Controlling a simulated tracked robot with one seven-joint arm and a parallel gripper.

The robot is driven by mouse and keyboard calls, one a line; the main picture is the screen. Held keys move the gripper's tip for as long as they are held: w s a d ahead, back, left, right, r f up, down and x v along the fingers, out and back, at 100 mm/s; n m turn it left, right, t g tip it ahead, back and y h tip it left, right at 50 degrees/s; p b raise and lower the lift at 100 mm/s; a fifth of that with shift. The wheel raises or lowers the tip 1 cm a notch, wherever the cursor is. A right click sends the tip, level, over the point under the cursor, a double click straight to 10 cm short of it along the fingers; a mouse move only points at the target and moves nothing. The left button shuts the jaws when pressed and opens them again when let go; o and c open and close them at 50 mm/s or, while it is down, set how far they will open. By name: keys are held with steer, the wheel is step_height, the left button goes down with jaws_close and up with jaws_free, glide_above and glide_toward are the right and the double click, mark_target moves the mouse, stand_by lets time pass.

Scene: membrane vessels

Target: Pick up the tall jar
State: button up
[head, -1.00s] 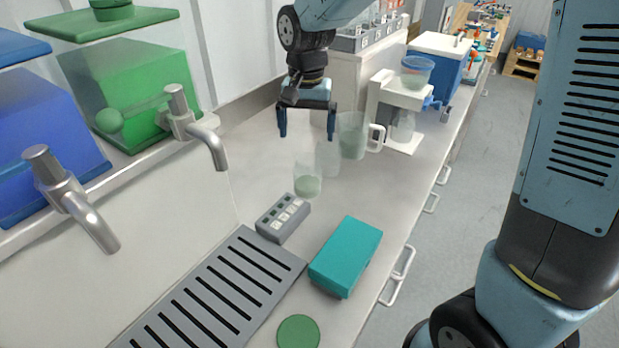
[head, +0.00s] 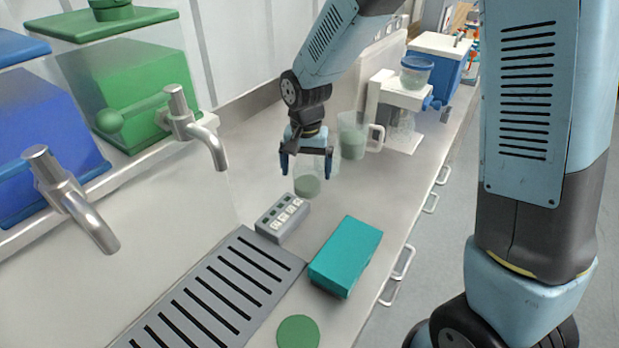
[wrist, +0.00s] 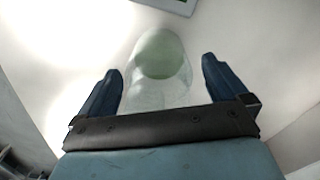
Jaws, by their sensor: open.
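My gripper (head: 306,165) is open above the counter, fingers pointing down. A clear vessel with a grey-green bottom (head: 307,186) stands upright just under and between the fingers; its upper part is partly hidden. A second clear vessel (head: 328,160) stands right behind it, mostly covered by the right finger. In the wrist view, a clear vessel with a pale green end (wrist: 162,52) lies between the two open fingers, overlapping another clear outline nearer the palm. I cannot tell which one is the tall jar, nor how far the fingers reach down beside it.
A clear handled pitcher (head: 353,138) stands behind, to the right. A grey button box (head: 282,218), a teal box (head: 346,257) and a slotted drain tray (head: 215,290) lie in front. Metal taps (head: 195,125) jut out at left. The counter left of the vessels is clear.

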steer(key=shift+d+f, duration=0.1)
steer(key=shift+f, duration=1.4)
steer(key=c, duration=1.1)
step_height(320, 180, up, 10)
steer(key=shift+r, duration=0.1)
